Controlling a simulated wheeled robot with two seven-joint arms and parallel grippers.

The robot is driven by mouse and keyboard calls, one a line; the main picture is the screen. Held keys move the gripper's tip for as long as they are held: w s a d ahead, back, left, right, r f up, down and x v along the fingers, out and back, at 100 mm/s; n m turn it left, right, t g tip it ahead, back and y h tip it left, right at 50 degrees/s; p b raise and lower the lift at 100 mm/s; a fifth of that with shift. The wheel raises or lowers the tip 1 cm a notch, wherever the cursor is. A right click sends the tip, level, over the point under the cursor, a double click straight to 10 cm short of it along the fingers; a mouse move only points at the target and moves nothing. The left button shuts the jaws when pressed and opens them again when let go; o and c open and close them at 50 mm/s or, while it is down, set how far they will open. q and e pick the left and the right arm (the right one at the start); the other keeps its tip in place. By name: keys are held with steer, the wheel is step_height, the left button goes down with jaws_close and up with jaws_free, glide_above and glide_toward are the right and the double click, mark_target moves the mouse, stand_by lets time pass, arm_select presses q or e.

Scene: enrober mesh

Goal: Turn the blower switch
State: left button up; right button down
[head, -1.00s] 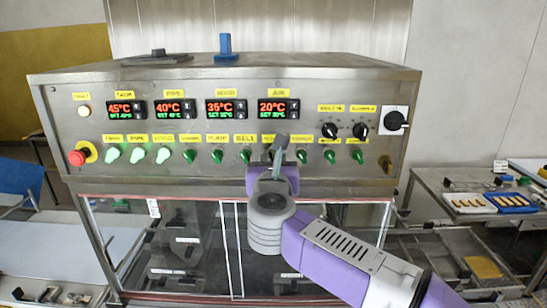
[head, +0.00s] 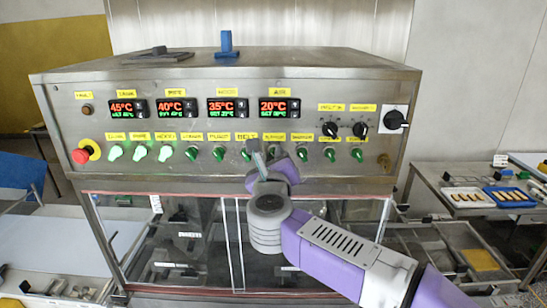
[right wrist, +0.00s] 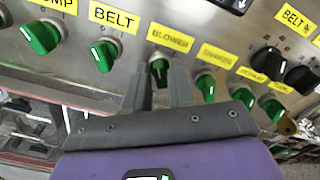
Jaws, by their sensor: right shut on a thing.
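The blower switch (right wrist: 160,71) is a small green knob with a white mark, under the yellow BLOWER label (right wrist: 170,37) in the right wrist view. My right gripper (head: 257,150) is at the lower row of knobs in the head view. Its two grey fingers stand on either side of the blower switch and are shut on it. In the head view the fingers slant up to the left and hide part of the row near the belt knob. My left gripper is not in view.
The belt knob (right wrist: 104,54) and another green knob (right wrist: 205,87) sit close on either side of the fingers. A red emergency button (head: 80,156) is at the panel's far left. A black rotary switch (head: 396,119) is at the right.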

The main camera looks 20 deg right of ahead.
steer(key=c, duration=1.2)
jaws_free()
steer(key=shift+o, duration=0.2)
steer(key=b+v, duration=0.1)
steer(key=v, duration=0.6)
steer(key=shift+s+b, duration=0.3)
steer(key=shift+s, duration=0.05)
steer(key=shift+a, duration=0.1)
